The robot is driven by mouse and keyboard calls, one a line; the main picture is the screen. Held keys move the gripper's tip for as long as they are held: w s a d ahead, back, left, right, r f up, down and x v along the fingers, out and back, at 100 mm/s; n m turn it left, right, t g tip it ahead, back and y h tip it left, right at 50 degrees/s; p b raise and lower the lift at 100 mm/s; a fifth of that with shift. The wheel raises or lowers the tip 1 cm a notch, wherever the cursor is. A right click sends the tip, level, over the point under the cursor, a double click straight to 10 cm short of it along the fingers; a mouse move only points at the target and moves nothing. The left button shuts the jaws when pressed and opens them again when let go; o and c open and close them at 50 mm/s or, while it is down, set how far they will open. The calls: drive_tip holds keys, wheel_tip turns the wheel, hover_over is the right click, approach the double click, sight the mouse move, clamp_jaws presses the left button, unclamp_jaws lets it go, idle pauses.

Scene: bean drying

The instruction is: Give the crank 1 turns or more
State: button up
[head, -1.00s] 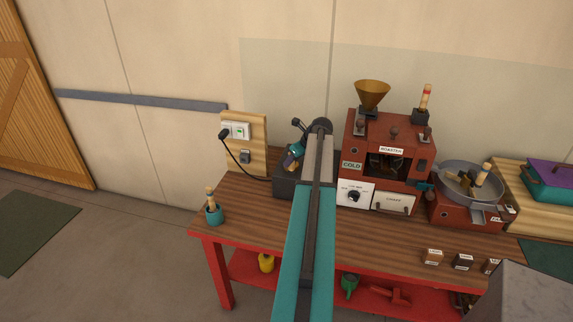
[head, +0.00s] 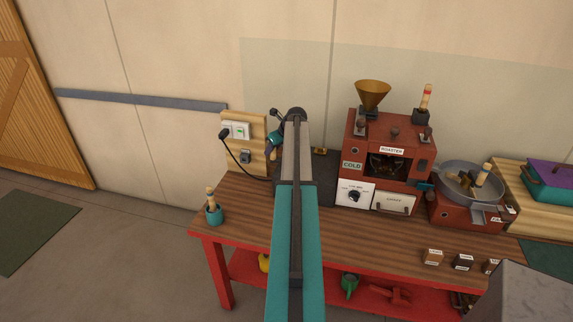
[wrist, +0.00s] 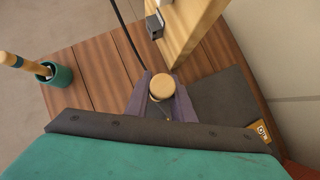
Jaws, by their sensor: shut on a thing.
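The round wooden knob of the crank (wrist: 162,85) shows in the wrist view between the two purple-grey fingers of my gripper (wrist: 161,95). The fingers are shut on it from both sides. The crank's arm and pivot are hidden below the knob and my gripper. In the head view my arm covers the crank, and my wrist is over the back left of the bench, beside the dark box (head: 321,182) left of the roaster.
The red roaster (head: 356,130) stands right of my arm, with the cooling pan (head: 458,188) beyond it. A wooden socket board (head: 257,128) with a plugged cable is close on the left. A teal cup (head: 214,215) holding a brush stands at the bench's left end.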

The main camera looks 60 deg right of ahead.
drive_tip(key=o, duration=1)
drive_tip(key=shift+s+d, duration=0.15)
drive_tip(key=shift+s, duration=0.2)
drive_tip(key=shift+w, duration=0.1)
drive_tip(key=shift+r, duration=0.1)
drive_tip(key=shift+p+v, duration=2.05)
drive_tip(key=shift+v, duration=1.4)
